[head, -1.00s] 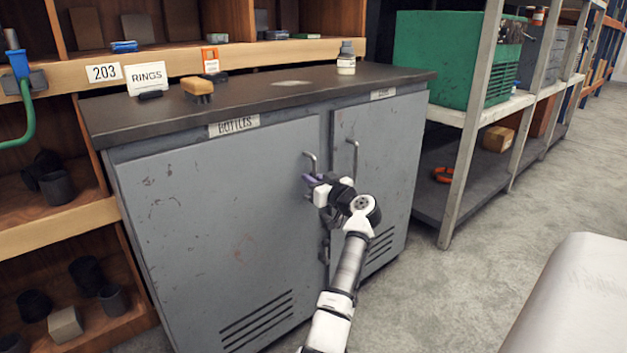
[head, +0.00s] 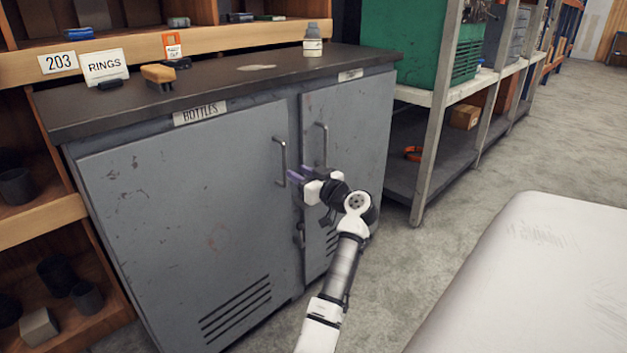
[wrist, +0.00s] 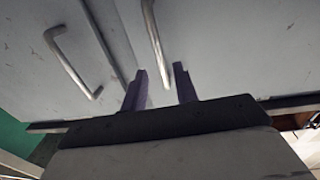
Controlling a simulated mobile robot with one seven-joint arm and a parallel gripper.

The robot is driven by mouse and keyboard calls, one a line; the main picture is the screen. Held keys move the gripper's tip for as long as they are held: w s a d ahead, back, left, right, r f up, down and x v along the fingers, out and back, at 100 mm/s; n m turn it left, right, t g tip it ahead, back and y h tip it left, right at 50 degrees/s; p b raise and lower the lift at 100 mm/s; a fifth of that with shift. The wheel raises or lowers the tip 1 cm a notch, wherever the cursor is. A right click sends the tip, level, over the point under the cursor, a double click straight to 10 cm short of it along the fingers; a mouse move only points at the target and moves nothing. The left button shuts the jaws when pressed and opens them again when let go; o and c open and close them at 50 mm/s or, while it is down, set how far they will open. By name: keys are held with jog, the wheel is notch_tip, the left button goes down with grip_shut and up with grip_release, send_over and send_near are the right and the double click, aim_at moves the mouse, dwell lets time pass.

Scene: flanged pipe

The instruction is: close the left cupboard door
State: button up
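The left cupboard door (head: 190,215) is grey, under the BOTTLES label, with a vertical bar handle (head: 280,160) near its right edge. It looks flush or nearly flush with the front; a dark seam separates it from the right door (head: 350,135). My gripper (head: 293,177) is close to the lower end of that handle. In the wrist view my gripper (wrist: 160,85) has its two purple fingers apart, pointing at the door. The left door's handle (wrist: 154,40) ends near the gap between them; I cannot tell if they touch it.
The right door's handle (head: 321,145) is close by my gripper. A bottle (head: 312,40) and a brush (head: 158,75) stand on the dark worktop (head: 220,87). A metal shelf rack (head: 437,110) is at right. A white surface (head: 540,270) fills the lower right; grey floor lies between.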

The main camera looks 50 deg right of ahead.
jog(key=s, duration=0.5)
jog(key=shift+s+a, duration=0.35)
jog(key=shift+s, duration=0.05)
